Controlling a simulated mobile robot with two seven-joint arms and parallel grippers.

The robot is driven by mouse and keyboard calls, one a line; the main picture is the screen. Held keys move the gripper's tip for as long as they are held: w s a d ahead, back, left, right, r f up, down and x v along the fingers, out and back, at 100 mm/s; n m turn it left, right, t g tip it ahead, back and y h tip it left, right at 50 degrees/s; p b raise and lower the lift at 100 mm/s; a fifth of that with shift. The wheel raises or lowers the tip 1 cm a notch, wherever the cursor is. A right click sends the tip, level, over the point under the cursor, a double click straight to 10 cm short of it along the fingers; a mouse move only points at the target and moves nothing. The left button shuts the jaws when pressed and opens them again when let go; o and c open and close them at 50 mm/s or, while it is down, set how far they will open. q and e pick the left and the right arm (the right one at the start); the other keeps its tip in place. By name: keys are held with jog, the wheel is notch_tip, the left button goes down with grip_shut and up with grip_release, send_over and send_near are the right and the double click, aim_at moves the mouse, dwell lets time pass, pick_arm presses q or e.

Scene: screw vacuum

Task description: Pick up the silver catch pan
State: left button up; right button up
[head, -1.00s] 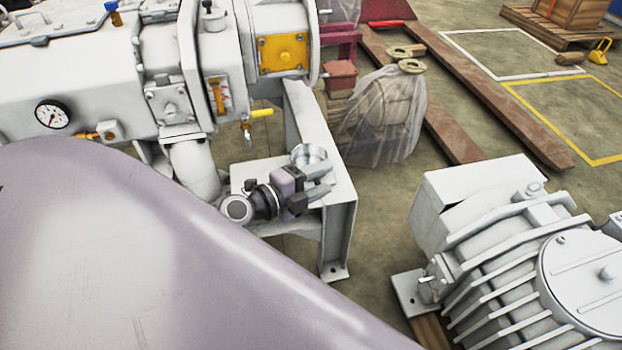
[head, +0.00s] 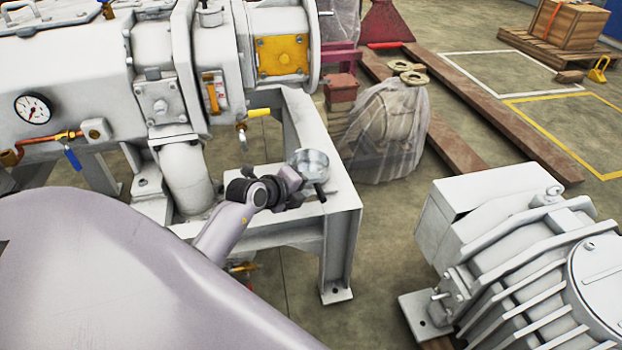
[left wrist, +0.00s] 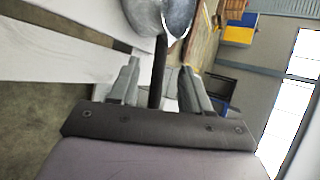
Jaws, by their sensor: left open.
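The silver catch pan (head: 310,162) is a small round bowl of shiny metal at the white steel stand, below the machine's yellow-handled valve. My left gripper (head: 308,186) is right beside the pan, on its near side, with its fingers partly hidden. In the left wrist view the pan's rounded side (left wrist: 178,14) shows at the top edge, cut off. A thin dark rod, seemingly the pan's handle (left wrist: 158,70), runs down between the two fingers of my open left gripper (left wrist: 158,85). Gaps show on both sides of it. My right gripper is not in view.
A grey finned motor (head: 520,265) stands at the right, and a plastic-wrapped part (head: 388,130) stands behind. Open floor lies between them.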

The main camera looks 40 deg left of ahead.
pick_arm(q)
jog(key=shift+b+x, duration=0.35)
jog(key=shift+x, duration=0.95)
jog(key=shift+r, duration=0.1)
grip_shut()
